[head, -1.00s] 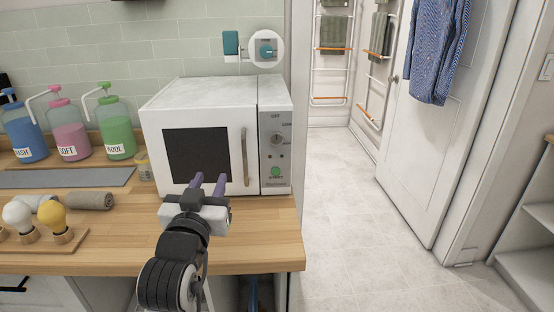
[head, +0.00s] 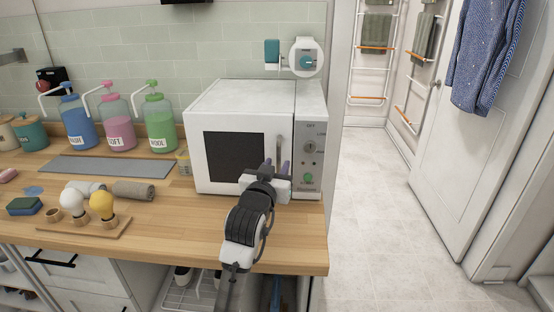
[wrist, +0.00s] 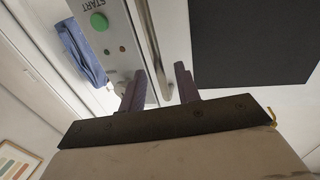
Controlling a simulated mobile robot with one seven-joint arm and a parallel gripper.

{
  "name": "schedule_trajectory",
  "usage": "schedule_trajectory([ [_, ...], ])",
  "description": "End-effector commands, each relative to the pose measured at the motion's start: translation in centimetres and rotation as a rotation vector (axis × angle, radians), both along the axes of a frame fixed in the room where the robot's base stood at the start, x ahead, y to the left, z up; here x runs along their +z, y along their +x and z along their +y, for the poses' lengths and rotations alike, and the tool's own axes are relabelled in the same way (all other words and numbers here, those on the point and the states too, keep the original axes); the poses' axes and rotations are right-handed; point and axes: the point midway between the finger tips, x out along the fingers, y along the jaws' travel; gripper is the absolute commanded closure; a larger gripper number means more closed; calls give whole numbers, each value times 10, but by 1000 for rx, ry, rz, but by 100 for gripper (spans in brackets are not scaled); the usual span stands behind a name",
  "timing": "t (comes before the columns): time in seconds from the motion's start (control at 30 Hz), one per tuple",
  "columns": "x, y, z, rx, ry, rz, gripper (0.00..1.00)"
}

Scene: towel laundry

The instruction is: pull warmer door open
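The warmer (head: 240,100) is a white box with a dark-windowed door (head: 233,155) on its front, and the door is closed. Its vertical metal handle (wrist: 151,45) shows in the wrist view beside the grey control panel (head: 309,150). My gripper (head: 276,166) is in front of the door's right side in the head view, hiding the lower handle. In the wrist view my gripper (wrist: 160,86) is open. Its two purple fingers stand on either side of the handle's line, with a gap visible between them. Contact with the handle cannot be told.
The wooden counter (head: 190,220) carries pump bottles (head: 160,125), a grey mat (head: 105,167), a rolled towel (head: 133,190) and a bulb-like stand (head: 85,225) left of the warmer. A round wall device (head: 306,58) hangs above. Open floor (head: 375,200) lies to the right.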

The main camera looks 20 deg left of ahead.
Motion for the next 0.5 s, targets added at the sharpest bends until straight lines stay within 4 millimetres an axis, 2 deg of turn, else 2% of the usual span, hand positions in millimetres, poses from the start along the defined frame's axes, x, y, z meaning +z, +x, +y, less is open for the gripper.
schedule_trajectory([
  [0.13, 1, 10, 1, 0, 1, 0, 68],
  [0.43, 0, 12, 1, 0, 1, -1, 68],
  [0.5, 0, 12, 1, 0, 1, -1, 77],
])
